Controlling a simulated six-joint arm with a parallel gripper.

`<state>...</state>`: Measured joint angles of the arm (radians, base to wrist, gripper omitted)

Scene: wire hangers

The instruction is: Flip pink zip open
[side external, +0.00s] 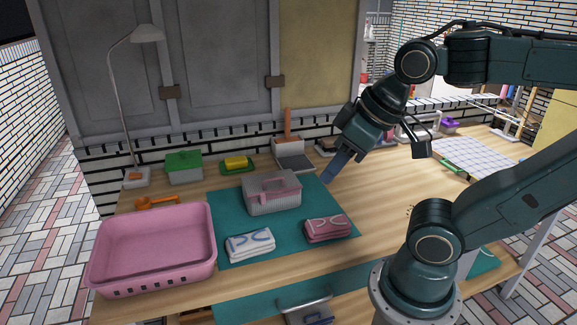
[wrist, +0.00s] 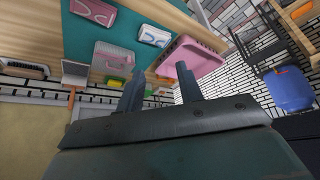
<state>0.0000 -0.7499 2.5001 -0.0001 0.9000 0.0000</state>
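A folded pink pouch-like item (side external: 327,228) with a pale curved line on top lies on the teal mat (side external: 233,206) near its front right. I take it to be the pink zip item; the zip itself is too small to make out. It also shows at the top of the wrist view (wrist: 93,12). A similar white item (side external: 250,244) with a blue line lies to its left. My gripper (side external: 335,172) is above the mat's back right corner, behind and apart from the pink item. In the wrist view its two fingers (wrist: 160,70) stand apart with nothing between them.
A pink tub (side external: 152,250) fills the left front. A dustpan (side external: 295,161), yellow sponge (side external: 236,162) and green-lidded box (side external: 184,168) line the back. Bare wood lies right of the mat.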

